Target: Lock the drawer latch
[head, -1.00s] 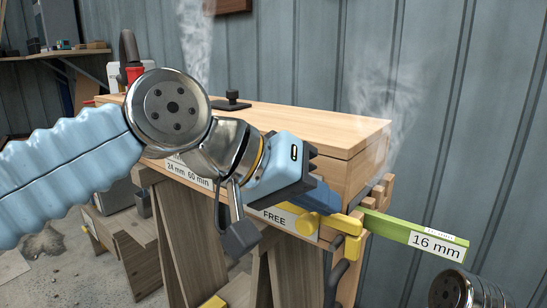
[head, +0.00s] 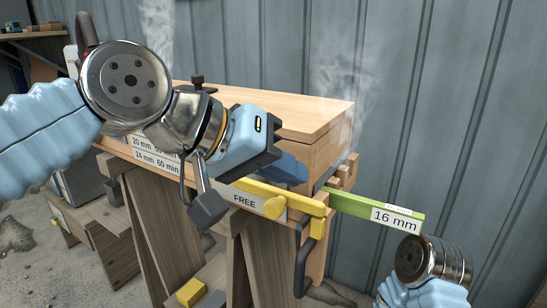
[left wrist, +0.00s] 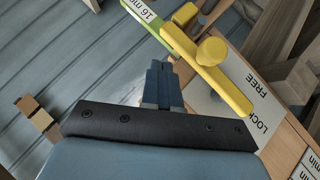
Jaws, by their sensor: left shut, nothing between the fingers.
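The yellow latch bar (head: 258,190) with its round knob (head: 275,207) lies across the front right of the wooden box (head: 290,110). The word FREE on the white plate (head: 240,197) shows beside it. In the left wrist view the bar (left wrist: 232,92) slants beside the plate (left wrist: 225,107), with its lower end near the word LOCK. My left gripper (head: 288,166) is shut and empty, just above and behind the bar. In the left wrist view its closed fingers (left wrist: 162,80) are apart from the bar. My right arm shows at the lower right; its gripper is out of frame.
A green strip (head: 350,203) marked 16 mm sticks out to the right of the box. A dark curved handle (head: 303,265) hangs below the latch. Wooden legs stand under the box. Whitish vapour rises behind it, before a grey panelled wall (head: 460,100).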

